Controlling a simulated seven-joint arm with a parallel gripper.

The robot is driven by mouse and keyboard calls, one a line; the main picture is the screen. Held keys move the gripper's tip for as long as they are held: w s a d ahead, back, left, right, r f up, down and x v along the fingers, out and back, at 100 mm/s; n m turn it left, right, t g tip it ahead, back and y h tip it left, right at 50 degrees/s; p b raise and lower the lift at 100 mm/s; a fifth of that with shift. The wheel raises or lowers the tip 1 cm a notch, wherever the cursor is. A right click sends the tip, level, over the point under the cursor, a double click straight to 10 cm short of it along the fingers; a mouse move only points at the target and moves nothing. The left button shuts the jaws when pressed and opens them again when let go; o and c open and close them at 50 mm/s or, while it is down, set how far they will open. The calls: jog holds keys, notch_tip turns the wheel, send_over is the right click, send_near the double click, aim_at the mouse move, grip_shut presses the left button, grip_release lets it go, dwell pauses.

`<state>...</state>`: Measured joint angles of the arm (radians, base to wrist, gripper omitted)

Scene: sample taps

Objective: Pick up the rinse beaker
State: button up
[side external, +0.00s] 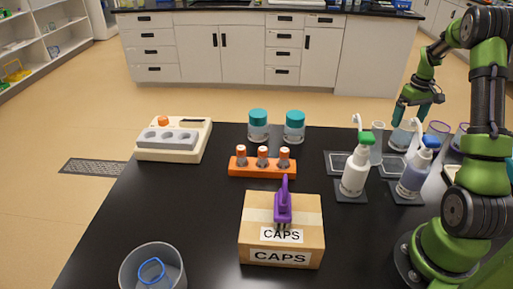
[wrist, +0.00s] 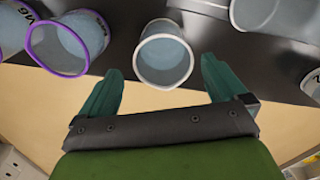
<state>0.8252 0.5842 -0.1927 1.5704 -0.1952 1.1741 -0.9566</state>
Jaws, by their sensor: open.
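My gripper (side external: 408,114) is at the far right of the table, above the clear vessels, and open. In the wrist view its two teal fingers (wrist: 160,66) are spread apart, with a clear, pale-rimmed beaker (wrist: 164,58) ahead and between them. I see no finger closed on it. Purple-rimmed beakers (wrist: 70,46) are at the left of that view, and a wider clear vessel (wrist: 268,14) is at its top right. No readable label shows which one is the rinse beaker. In the side view, a clear beaker (side external: 400,139) stands just below my gripper, partly hidden.
Two pump bottles (side external: 355,175) (side external: 413,176) stand in front of the clear vessels. A CAPS box (side external: 257,229) with a purple clip, an orange rack (side external: 262,170), teal-lidded jars (side external: 259,127) and a white device (side external: 174,140) are farther left.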

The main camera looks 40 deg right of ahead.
aim_at(402, 135)
jog(key=f, duration=0.7)
jog(key=shift+a+f, duration=0.3)
jog(key=c, duration=1.1)
jog(key=shift+r, duration=0.15)
jog(key=shift+c, duration=0.3)
